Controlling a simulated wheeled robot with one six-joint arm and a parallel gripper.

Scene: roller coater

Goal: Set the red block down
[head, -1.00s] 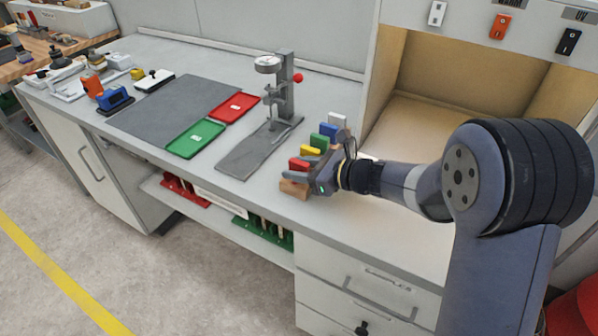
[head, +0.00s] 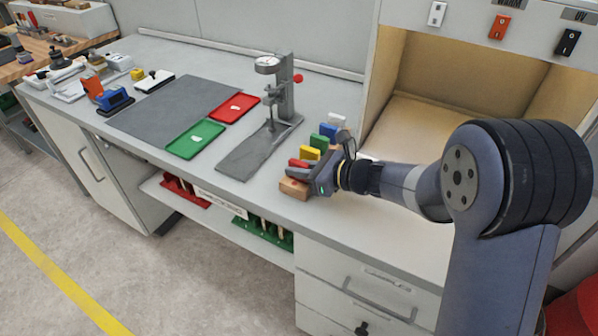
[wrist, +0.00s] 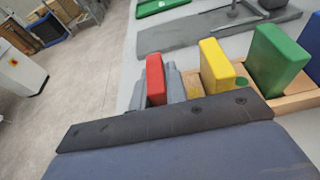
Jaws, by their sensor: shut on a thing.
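The red block (head: 298,163) is at the near end of a wooden rack (head: 294,189) on the bench; it also shows in the wrist view (wrist: 155,79). My gripper (head: 305,170) is shut on it, with grey fingers beside the block. In the wrist view the block stands upright at the left end of the row, and its lower part is hidden behind the gripper body. I cannot tell whether it touches the rack. A yellow block (wrist: 216,66), a green block (wrist: 277,60) and a blue block (wrist: 313,45) stand farther along the rack.
A gauge stand (head: 283,90) on a grey base is left of the rack. A green tray (head: 194,139), a red tray (head: 234,107) and a dark grey mat (head: 150,110) lie farther left. An open booth (head: 440,90) stands behind my arm.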

